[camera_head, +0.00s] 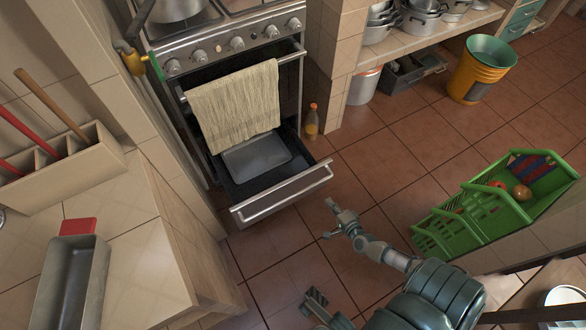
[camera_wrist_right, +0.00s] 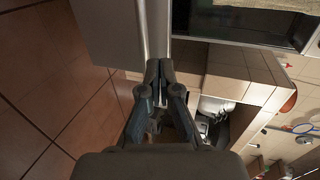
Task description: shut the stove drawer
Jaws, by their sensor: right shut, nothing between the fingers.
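The stove (camera_head: 235,45) stands at the upper middle of the head view. Its bottom drawer (camera_head: 285,190) is pulled out, with a metal front and handle bar. A grey tray (camera_head: 255,157) lies inside it. My right gripper (camera_head: 336,217) is in front of the drawer, near the right end of its front. In the wrist view my right gripper (camera_wrist_right: 160,68) is shut and empty, with the metal drawer front (camera_wrist_right: 115,30) just beyond its tips. I cannot tell whether they touch. What looks like my left gripper (camera_head: 316,303) is low in the head view, partly cut off.
A towel (camera_head: 237,105) hangs on the oven handle above the drawer. A bottle (camera_head: 312,122) stands on the floor right of the stove. A green basket (camera_head: 490,212) is at the right, a yellow bucket (camera_head: 478,72) farther back. A tiled counter (camera_head: 130,250) flanks the left.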

